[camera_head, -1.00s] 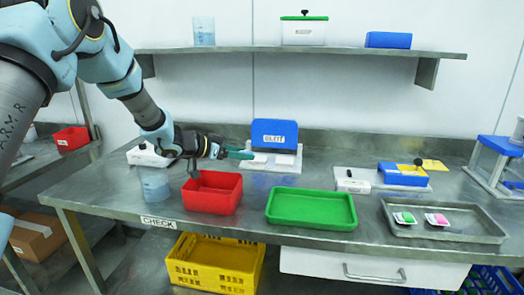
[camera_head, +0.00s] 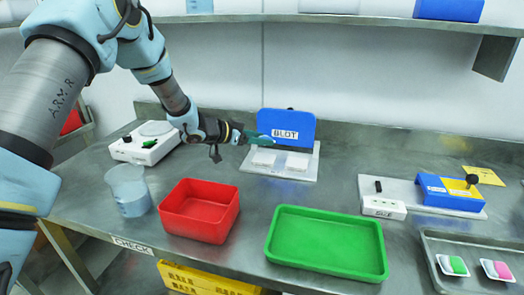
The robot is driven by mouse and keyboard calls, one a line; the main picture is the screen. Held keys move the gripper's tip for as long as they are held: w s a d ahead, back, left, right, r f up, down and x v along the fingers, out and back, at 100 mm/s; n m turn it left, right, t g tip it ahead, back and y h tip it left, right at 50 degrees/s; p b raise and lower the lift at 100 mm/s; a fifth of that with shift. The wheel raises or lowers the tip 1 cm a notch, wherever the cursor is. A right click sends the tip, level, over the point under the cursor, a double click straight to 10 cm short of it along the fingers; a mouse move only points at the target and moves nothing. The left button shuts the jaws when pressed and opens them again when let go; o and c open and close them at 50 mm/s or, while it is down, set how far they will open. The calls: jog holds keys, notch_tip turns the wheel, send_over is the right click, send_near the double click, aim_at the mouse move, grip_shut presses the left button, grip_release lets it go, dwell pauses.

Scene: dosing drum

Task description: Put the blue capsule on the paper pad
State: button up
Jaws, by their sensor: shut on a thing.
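My gripper (camera_head: 255,136) is over the left part of the blotting stand, in front of its blue upright board marked BLOT (camera_head: 286,126). A narrow teal piece extends to the right from my gripper, and my gripper is shut on it. I cannot make out a blue capsule in or near the jaws. Two white paper pads lie side by side on the stand's base, the left pad (camera_head: 263,160) and the right pad (camera_head: 297,162). The tip of the teal piece is above and behind the left pad; whether they touch cannot be told.
A red bin (camera_head: 199,225), a green tray (camera_head: 327,262) and a beaker (camera_head: 129,190) stand in front. A white scale (camera_head: 147,143) is behind left. At right are a blue-and-yellow device (camera_head: 450,192) and a metal tray (camera_head: 462,284) with green and pink pieces in white dishes.

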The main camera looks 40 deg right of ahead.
aim_at(260, 159)
jog(key=shift+f+p, duration=0.6)
jog(key=shift+f, duration=2)
jog(key=o, duration=1.3)
jog(key=shift+f, duration=0.1)
jog(key=shift+a, duration=0.1)
jog(key=b+v, duration=0.3)
jog(key=v, duration=0.9)
jog(key=shift+r, duration=0.25)
